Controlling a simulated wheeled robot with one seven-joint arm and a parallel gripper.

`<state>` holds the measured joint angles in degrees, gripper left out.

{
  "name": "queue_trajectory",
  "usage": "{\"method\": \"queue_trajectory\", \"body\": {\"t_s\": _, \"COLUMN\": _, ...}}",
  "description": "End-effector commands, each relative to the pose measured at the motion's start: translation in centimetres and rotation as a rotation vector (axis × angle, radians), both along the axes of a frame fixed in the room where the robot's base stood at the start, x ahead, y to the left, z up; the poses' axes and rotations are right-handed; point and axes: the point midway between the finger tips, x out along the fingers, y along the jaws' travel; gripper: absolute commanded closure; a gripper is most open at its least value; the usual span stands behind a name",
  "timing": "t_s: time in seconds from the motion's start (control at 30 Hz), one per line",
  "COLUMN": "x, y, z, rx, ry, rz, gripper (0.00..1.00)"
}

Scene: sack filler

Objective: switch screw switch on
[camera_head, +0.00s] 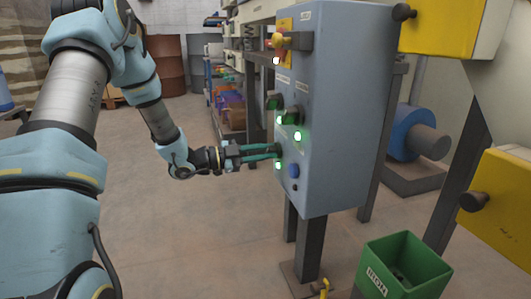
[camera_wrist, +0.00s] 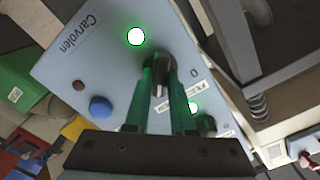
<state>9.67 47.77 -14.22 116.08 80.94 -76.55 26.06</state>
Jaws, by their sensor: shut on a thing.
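A grey-blue control cabinet (camera_head: 345,110) stands on legs in the middle of the head view. Its front panel (camera_wrist: 75,65) fills much of the wrist view. My gripper (camera_head: 275,151) is at the lower part of this panel. In the wrist view my gripper (camera_wrist: 160,70) has its two green fingers shut on a dark rotary switch knob (camera_wrist: 159,86). The fingers partly hide the knob. A green lamp (camera_wrist: 135,36) glows beside it. I cannot read a screw label on this switch.
Other dark knobs (camera_head: 292,115) and several lit green lamps (camera_head: 297,136) are above the gripper. A blue button (camera_head: 293,171) is below, a yellow-and-red switch (camera_head: 283,40) at the top. A green bin (camera_head: 420,262) stands at lower right. The floor to the left is clear.

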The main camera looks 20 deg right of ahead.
Motion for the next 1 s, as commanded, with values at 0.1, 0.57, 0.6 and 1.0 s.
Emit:
{"method": "queue_trajectory", "body": {"t_s": 0.1, "x": 0.0, "y": 0.1, "z": -0.1, "rx": 0.002, "ry": 0.000, "rz": -0.001, "gripper": 1.00}}
{"method": "queue_trajectory", "body": {"t_s": 0.57, "x": 0.0, "y": 0.0, "z": 0.0, "rx": 0.001, "ry": 0.000, "rz": -0.001, "gripper": 0.47}}
{"method": "queue_trajectory", "body": {"t_s": 0.6, "x": 0.0, "y": 0.0, "z": 0.0, "rx": 0.001, "ry": 0.000, "rz": -0.001, "gripper": 0.47}}
{"method": "queue_trajectory", "body": {"t_s": 1.0, "x": 0.7, "y": 4.9, "z": 0.2, "rx": 0.002, "ry": 0.001, "rz": 0.004, "gripper": 0.47}}
